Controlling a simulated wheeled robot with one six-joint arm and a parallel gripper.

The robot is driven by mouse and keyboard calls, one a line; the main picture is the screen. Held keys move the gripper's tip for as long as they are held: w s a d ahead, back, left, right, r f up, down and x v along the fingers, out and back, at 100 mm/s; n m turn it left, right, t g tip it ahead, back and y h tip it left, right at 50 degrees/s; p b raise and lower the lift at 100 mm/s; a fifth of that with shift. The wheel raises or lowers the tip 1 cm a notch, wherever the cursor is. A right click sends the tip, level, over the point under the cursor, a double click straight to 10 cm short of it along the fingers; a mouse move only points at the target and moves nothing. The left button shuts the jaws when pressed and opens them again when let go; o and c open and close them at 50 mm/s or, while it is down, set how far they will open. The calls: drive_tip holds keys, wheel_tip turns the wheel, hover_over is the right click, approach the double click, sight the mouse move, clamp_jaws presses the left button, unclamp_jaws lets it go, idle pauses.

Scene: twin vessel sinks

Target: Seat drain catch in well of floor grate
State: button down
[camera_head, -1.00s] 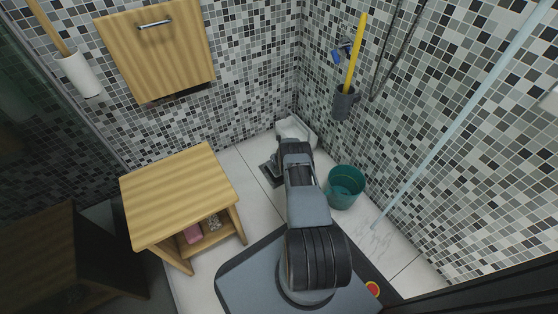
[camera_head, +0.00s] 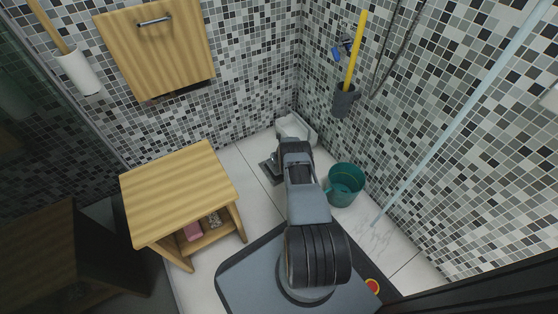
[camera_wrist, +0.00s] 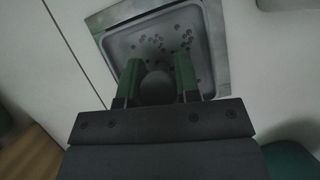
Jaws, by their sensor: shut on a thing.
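The floor grate (camera_wrist: 205,25) is a pale metal square frame around a grey, shallow recessed plate with several small round holes. It lies in the floor ahead of my gripper in the wrist view. My gripper (camera_wrist: 158,72) has two green fingers, shut on a dark, rounded piece, the drain catch (camera_wrist: 156,90). The fingers and catch overlap the near part of the grate in the picture. I cannot tell whether the catch touches it. The well is not clearly visible.
A teal bucket (camera_head: 345,184) stands right of my arm. A white basin-like object (camera_head: 296,128) sits in the far corner. A wooden shelf stool (camera_head: 180,190) stands on the left. Tiled walls close in behind and on the right.

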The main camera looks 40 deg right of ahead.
drive_tip(key=shift+f, duration=1.1)
idle(0.4)
drive_tip(key=shift+f, duration=0.3)
drive_tip(key=shift+f, duration=0.15)
drive_tip(key=c, duration=0.8)
unclamp_jaws()
drive_tip(key=shift+o, duration=0.2)
drive_tip(key=p+v, duration=1.3)
drive_tip(key=p, duration=0.4)
drive_tip(key=shift+s+r, duration=0.25)
drive_tip(key=shift+r, duration=0.1)
drive_tip(key=shift+a, duration=0.1)
